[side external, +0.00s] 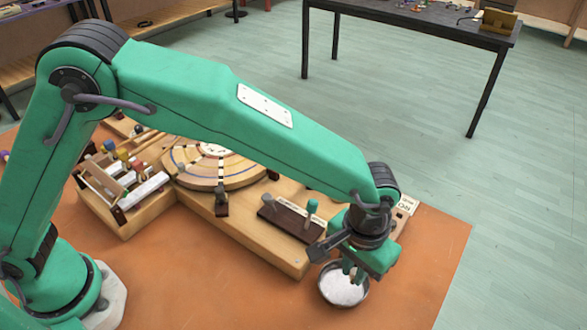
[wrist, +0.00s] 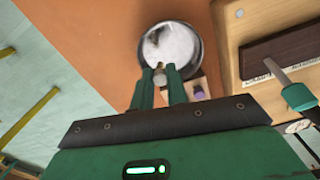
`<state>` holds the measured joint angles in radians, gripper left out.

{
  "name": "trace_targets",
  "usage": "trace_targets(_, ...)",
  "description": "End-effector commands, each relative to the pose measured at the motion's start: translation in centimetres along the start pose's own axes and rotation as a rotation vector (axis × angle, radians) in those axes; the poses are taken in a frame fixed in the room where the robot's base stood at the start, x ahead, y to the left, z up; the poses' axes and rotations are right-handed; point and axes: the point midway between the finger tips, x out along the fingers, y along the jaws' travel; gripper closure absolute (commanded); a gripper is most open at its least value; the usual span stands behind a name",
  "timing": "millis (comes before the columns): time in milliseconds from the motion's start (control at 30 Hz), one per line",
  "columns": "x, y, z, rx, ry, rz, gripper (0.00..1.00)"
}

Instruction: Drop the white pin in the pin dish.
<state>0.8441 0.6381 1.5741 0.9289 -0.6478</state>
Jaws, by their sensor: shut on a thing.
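The pin dish is a round metal bowl with a white inside; it sits on the orange table at the front right in the side view (side external: 343,292) and at the top middle of the wrist view (wrist: 174,42). My gripper (side external: 354,275) is over the dish, pointing down. In the wrist view my gripper (wrist: 160,72) is shut on the white pin (wrist: 160,78), a small pale tip between the fingers near the dish's rim. The pin is hidden in the side view. A dark patch lies inside the dish; I cannot tell whether it is a shadow.
A wooden instrument base (side external: 255,235) with a round striped wheel (side external: 215,170) stands left of the dish. A dark block with a green-handled lever (side external: 311,212) is on it. A purple peg (wrist: 199,93) shows beside my fingers. The orange table (side external: 410,275) is bare right of the dish.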

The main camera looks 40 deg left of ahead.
Motion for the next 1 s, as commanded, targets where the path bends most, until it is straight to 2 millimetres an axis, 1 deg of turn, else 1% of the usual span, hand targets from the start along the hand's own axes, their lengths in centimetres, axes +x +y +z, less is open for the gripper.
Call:
trace_targets(167,0.46,-0.02,0.02,0.000,0.000,0.000,1.00)
trace_targets(433,0.50,-0.01,0.02,0.000,0.000,0.000,1.00)
trace_targets(467,0.50,-0.01,0.02,0.000,0.000,0.000,0.79)
trace_targets(500,0.50,-0.01,0.02,0.000,0.000,0.000,0.71)
trace_targets(567,0.50,-0.01,0.02,0.000,0.000,0.000,0.60)
trace_targets(867,0.46,-0.01,0.01,0.000,0.000,0.000,0.60)
trace_targets(1000,0.01,0.01,-0.01,0.000,0.001,0.001,0.60)
